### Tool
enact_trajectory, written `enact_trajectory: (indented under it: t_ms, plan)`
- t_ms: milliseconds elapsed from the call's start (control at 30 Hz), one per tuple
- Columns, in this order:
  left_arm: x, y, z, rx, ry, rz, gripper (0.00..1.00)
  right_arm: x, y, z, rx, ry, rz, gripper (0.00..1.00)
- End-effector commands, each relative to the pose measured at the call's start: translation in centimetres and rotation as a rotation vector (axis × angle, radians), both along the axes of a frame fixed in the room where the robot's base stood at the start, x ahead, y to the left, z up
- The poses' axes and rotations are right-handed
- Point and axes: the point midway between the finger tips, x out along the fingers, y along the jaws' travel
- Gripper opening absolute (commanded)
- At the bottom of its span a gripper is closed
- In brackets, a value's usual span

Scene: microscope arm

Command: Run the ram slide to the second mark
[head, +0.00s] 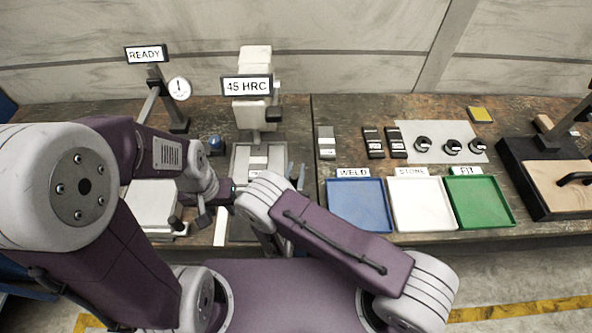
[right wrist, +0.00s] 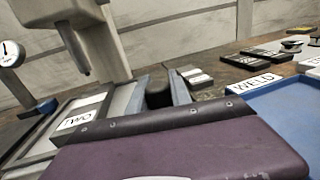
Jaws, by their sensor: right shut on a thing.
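The 45 HRC machine (head: 254,112) stands left of centre, with a slide bed (head: 240,158) in front of its column. In the right wrist view a plate marked TWO (right wrist: 75,122) lies on the bed's left part. My right gripper (head: 296,176) is at the bed's right side. Its fingers are shut on a black knob (right wrist: 158,95), with one finger on each side of it. The knob is hidden or unclear in the head view. My left gripper (head: 203,217) is low at the front left of the bed; its fingers are too small to read.
A READY gauge stand (head: 154,82) is at the left, with a blue ball (head: 215,141) near it. Blue (head: 357,205), white (head: 421,204) and green (head: 480,202) trays sit to the right. Dark blocks (head: 373,142) and round black parts (head: 423,144) lie behind them.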

Motion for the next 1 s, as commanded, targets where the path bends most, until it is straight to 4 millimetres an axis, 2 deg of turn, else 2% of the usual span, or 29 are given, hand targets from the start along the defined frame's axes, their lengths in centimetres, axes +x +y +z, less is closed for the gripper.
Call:
enact_trajectory:
  t_ms: [333,633,967,1000]
  plan:
    - [0.0,0.0,-0.2,0.0,0.0,0.0,0.36,0.1,-0.1,-0.3,0.0,0.005,-0.002,0.0]
    - [0.0,0.0,-1.9,0.0,0.0,0.0,0.36,4.6,-0.1,-0.5,0.002,0.006,-0.002,0.0]
    - [0.0,0.0,-1.8,0.0,0.0,0.0,0.36,5.0,0.0,-0.1,0.001,0.003,0.0,0.0]
    - [0.0,0.0,-1.8,0.0,0.0,0.0,0.36,5.0,0.0,-0.1,0.001,0.003,0.0,0.36]
